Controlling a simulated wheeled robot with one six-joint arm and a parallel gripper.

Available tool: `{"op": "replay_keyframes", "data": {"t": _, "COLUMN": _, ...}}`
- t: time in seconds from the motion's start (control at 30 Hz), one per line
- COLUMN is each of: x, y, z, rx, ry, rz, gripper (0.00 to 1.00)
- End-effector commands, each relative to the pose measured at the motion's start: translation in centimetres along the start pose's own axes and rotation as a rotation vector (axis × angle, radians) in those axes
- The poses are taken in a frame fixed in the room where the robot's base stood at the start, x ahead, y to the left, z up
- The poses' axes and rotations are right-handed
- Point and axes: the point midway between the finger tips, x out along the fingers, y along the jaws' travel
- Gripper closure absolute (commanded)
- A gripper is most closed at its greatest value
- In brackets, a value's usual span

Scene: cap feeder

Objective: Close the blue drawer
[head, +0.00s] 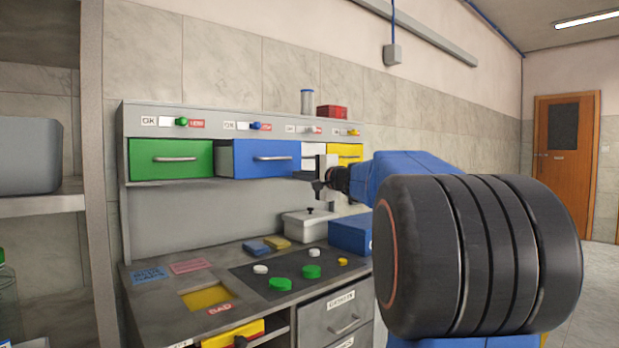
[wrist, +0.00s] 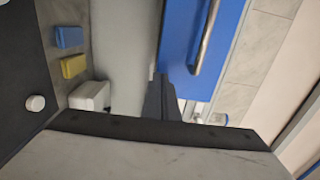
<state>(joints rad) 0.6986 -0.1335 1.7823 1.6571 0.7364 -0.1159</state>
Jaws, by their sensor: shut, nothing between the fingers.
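The blue drawer (head: 250,150) is in the upper row of the cabinet, between the green drawer and the white one. It stands out from the cabinet, with its grey left side showing. It has a horizontal silver handle (head: 273,158). In the wrist view the blue drawer front (wrist: 190,45) and its handle (wrist: 207,35) appear turned on their side. My gripper (head: 306,176) is shut and empty by the lower right corner of the blue front, before the white drawer. Its dark fingers also show in the wrist view (wrist: 160,98). I cannot tell whether they touch the drawer.
The green drawer (head: 170,150) is at left, and the yellow drawer (head: 348,150) and white drawer (head: 311,149) are at right. Below, the counter (head: 150,300) holds several caps, a white lidded box (head: 308,226) and a blue box (head: 350,235). A grey shelf (head: 40,203) stands at far left.

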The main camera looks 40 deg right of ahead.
Motion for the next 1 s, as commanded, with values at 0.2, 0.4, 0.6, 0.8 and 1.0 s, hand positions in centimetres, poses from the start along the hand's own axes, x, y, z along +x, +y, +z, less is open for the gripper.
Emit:
{"op": "replay_keyframes", "data": {"t": 0.2, "x": 1.5, "y": 0.0, "z": 0.0, "rx": -0.001, "ry": 0.000, "rz": 0.000, "gripper": 1.00}}
{"op": "replay_keyframes", "data": {"t": 0.4, "x": 1.7, "y": 0.0, "z": 0.0, "rx": -0.001, "ry": 0.000, "rz": 0.000, "gripper": 1.00}}
{"op": "replay_keyframes", "data": {"t": 0.6, "x": 1.7, "y": 0.0, "z": 0.0, "rx": 0.000, "ry": 0.000, "rz": 0.000, "gripper": 1.00}}
{"op": "replay_keyframes", "data": {"t": 0.8, "x": 3.0, "y": 0.1, "z": 0.0, "rx": 0.001, "ry": -0.001, "rz": 0.001, "gripper": 1.00}}
{"op": "replay_keyframes", "data": {"t": 1.0, "x": 6.5, "y": 0.1, "z": 0.1, "rx": 0.000, "ry": -0.002, "rz": 0.001, "gripper": 1.00}}
